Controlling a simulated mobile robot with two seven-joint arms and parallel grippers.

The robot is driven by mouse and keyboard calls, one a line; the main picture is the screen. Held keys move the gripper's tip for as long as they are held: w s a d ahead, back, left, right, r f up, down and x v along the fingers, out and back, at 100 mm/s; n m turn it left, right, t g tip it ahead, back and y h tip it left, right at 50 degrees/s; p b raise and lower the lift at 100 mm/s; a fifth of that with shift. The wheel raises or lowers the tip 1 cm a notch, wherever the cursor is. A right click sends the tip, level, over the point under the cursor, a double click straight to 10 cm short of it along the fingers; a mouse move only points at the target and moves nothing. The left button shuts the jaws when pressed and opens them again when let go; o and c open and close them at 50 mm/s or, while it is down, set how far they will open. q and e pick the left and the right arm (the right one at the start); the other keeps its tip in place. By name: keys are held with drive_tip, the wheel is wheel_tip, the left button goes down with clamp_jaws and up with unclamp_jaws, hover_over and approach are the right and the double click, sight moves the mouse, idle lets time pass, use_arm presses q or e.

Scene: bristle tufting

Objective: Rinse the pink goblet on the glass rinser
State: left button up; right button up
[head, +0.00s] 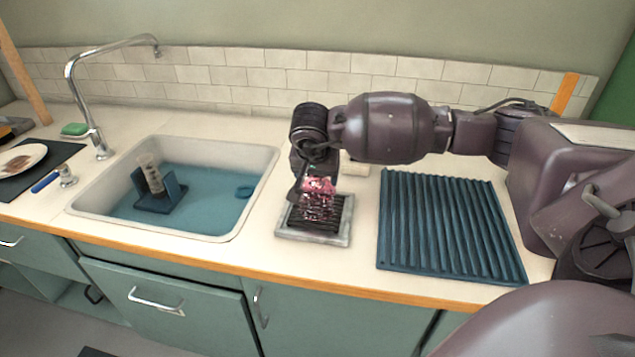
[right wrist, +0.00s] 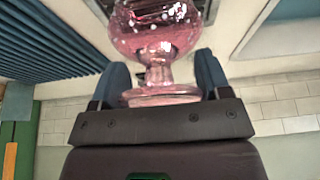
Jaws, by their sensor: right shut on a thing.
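The pink goblet (head: 318,186) is in my right gripper (head: 312,180), over the glass rinser (head: 343,232), a grey-framed tray with a dark slatted top. In the right wrist view the clear pink goblet (right wrist: 155,35) has its foot near the palm and its stem between the two blue fingers of my right gripper (right wrist: 160,78). Its bowl points away from the palm, so it hangs upside down. Pale drops or specks show on the bowl, and pink and white specks show over the slats. I cannot tell whether the rim touches the rinser. My left gripper is out of view.
A ribbed blue mat (head: 445,225) lies bare right of the rinser. The sink (head: 250,165) at left holds bluish water and a blue stand (head: 163,196). A tall tap (head: 97,140), green sponge (head: 75,129) and plate (head: 22,158) are farther left.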

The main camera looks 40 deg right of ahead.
wheel_tip(320, 180, up, 2)
drive_tip(key=shift+r, duration=0.1)
drive_tip(key=shift+r+p, duration=0.8)
drive_tip(key=shift+r, duration=1.4)
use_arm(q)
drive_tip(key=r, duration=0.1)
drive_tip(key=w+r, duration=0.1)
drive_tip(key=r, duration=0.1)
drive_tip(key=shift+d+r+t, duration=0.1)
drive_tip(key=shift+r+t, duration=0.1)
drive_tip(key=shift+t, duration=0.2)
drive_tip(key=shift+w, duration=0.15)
use_arm(e)
drive_tip(key=shift+f, duration=0.1)
